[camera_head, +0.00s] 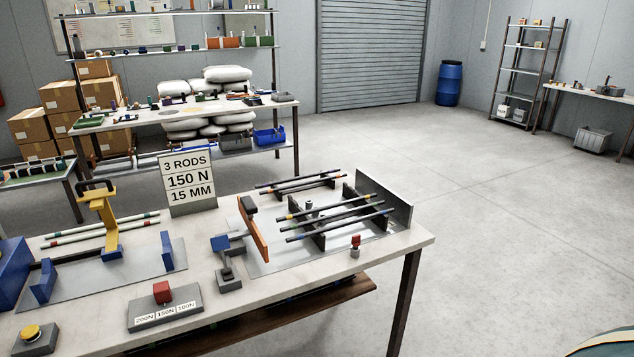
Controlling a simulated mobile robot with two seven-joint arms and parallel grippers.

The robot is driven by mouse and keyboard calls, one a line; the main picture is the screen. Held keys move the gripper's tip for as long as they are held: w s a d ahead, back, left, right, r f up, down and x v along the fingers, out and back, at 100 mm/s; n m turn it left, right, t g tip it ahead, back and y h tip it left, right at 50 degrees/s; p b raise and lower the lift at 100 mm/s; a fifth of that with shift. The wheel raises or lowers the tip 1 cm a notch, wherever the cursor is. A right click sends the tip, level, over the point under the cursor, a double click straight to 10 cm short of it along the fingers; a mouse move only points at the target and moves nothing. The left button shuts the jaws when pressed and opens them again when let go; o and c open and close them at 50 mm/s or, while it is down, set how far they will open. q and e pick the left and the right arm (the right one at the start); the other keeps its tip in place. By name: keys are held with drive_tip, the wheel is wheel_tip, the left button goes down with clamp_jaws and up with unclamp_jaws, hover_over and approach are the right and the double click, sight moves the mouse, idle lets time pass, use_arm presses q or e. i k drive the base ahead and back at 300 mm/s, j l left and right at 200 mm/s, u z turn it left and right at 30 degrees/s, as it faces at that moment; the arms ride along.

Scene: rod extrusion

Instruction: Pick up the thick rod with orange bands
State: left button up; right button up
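Several dark rods (330,207) lie across upright black supports of a rack on the right part of the near workbench (405,243). Small orange marks show near some rod ends. The picture is too small to tell which rod is the thick one with orange bands. More dark rods (298,180) lie on the rear part of the same rack. Neither of my grippers is in view.
A sign (187,178) reads 3 RODS, 150 N, 15 MM. An orange plate (253,228) stands left of the rack. Paler rods (100,230) lie at the left. The floor to the right is clear.

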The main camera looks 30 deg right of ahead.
sight(267, 192)
drive_tip(key=i+l, duration=0.1)
drive_tip(key=l, duration=0.95)
drive_tip(key=i+l, duration=0.15)
drive_tip(key=l, duration=0.95)
drive_tip(key=i+l, duration=0.25)
drive_tip(key=i, duration=0.25)
drive_tip(key=i+l, duration=0.25)
drive_tip(key=i, duration=0.3)
